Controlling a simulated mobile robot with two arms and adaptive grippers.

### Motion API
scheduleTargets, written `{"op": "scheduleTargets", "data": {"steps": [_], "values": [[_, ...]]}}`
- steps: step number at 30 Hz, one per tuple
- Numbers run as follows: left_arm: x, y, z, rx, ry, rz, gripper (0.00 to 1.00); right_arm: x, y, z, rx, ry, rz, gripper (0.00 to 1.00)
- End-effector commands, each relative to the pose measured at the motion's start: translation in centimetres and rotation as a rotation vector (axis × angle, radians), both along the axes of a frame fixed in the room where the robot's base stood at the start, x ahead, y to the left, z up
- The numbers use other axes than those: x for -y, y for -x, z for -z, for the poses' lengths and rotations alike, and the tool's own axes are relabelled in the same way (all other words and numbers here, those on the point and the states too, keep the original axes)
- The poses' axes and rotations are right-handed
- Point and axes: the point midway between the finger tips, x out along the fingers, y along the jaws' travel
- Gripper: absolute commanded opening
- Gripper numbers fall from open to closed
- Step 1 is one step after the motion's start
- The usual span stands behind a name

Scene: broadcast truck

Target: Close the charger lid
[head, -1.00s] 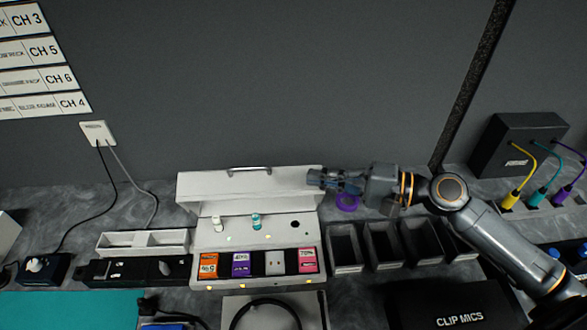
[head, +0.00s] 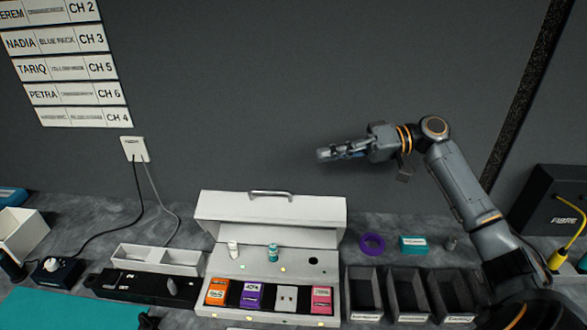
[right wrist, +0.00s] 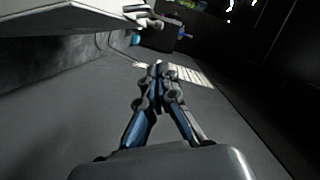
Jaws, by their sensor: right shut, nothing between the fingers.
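The white charger (head: 228,262) stands on the worktop with its lid (head: 270,212) tilted up and open at the back, a grey handle (head: 271,194) on its top edge. In its front row sit an orange pack (head: 216,291), a purple pack (head: 248,295), a pale pack (head: 286,298) and a pink pack (head: 321,299). Two small capped items, white (head: 233,249) and teal (head: 272,252), stand behind them; a third hole looks empty. My right gripper (head: 322,154) is shut and empty, above and right of the lid, not touching it. It also shows in the right wrist view (right wrist: 158,68). My left gripper is out of view.
Empty dark bins (head: 365,294) stand right of the charger. A purple tape roll (head: 371,243) and a teal box (head: 413,245) lie behind them. A white two-part tray (head: 160,258) is at left. A black box (head: 553,215) stands far right. The space above the lid is clear.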

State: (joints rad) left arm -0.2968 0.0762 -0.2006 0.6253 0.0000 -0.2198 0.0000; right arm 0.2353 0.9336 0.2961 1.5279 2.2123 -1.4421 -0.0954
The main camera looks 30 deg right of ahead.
Motion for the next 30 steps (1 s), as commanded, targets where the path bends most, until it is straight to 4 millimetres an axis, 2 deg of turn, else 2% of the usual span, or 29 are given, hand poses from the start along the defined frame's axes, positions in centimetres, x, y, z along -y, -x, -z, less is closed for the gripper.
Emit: {"op": "scheduleTargets", "data": {"steps": [13,21,30], "values": [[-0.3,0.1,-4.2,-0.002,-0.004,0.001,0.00,-8.4,-3.8,0.6,-0.001,-0.003,-0.002,0.00],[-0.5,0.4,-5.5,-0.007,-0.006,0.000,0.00,-9.8,-1.7,2.8,-0.006,-0.001,0.000,0.00],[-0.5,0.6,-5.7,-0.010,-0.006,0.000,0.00,-10.2,-1.1,3.4,-0.003,-0.001,0.002,0.00]]}}
